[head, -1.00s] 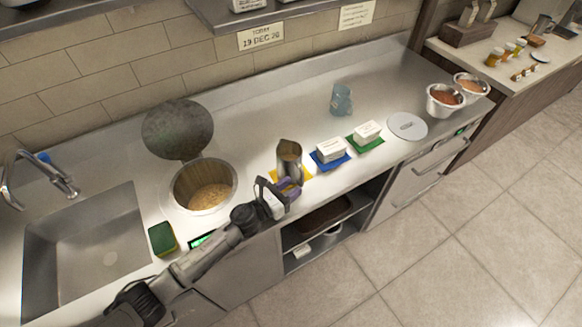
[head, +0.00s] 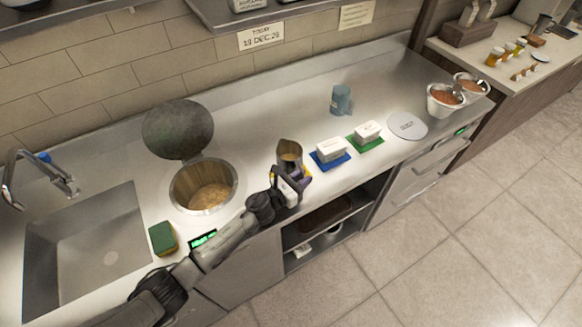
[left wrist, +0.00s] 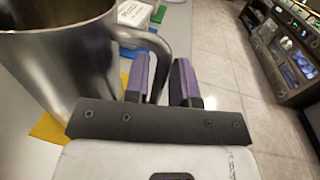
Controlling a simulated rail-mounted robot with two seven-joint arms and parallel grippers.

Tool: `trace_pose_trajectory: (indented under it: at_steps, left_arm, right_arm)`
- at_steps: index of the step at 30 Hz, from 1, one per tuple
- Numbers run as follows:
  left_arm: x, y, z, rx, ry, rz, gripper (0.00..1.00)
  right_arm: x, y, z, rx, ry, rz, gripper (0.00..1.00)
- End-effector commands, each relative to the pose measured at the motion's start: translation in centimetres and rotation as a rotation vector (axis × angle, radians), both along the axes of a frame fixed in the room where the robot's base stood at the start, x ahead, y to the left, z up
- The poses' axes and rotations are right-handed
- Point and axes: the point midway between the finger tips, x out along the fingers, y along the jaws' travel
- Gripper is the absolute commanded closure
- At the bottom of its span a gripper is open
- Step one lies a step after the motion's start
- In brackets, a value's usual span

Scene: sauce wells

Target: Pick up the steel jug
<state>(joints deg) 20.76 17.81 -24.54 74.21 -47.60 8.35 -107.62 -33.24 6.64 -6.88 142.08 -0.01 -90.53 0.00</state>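The steel jug (head: 290,151) stands upright on a yellow mat (head: 308,171) near the front of the counter. In the left wrist view the jug (left wrist: 62,62) fills the left side, with its handle (left wrist: 160,52) toward my gripper. My left gripper (head: 298,180) is at the jug's front right side. In the left wrist view its purple fingers (left wrist: 163,75) are apart, with the handle's outer part between them. There is a visible gap to the right finger. Whether the left finger touches the handle I cannot tell. My right gripper is not in view.
White blocks stand on a blue mat (head: 331,163) and a green mat (head: 376,142) to the right. A blue cup (head: 341,99) stands behind. An open round well (head: 203,187) with raised lid (head: 178,130) and a sponge (head: 163,238) are left.

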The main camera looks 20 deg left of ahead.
Motion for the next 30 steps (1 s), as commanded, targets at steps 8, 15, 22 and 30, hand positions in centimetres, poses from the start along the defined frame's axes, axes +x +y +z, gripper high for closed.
trace_pose_trajectory:
  at_steps: [8, 15, 22, 30]
  left_arm:
    - [0.0, 0.0, 0.0, 0.000, 0.000, 0.000, 1.00]
    - [0.0, 0.0, 0.0, 0.000, 0.000, 0.000, 1.00]
    - [0.0, 0.0, 0.2, 0.001, -0.004, 0.000, 1.00]
    - [0.1, 0.1, 1.0, 0.003, -0.006, 0.000, 1.00]
  right_arm:
    - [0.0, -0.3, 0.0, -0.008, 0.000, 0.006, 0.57]
    - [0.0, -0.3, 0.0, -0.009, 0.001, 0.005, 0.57]
    - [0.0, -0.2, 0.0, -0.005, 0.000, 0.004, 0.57]
    - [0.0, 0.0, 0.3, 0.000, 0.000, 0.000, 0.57]
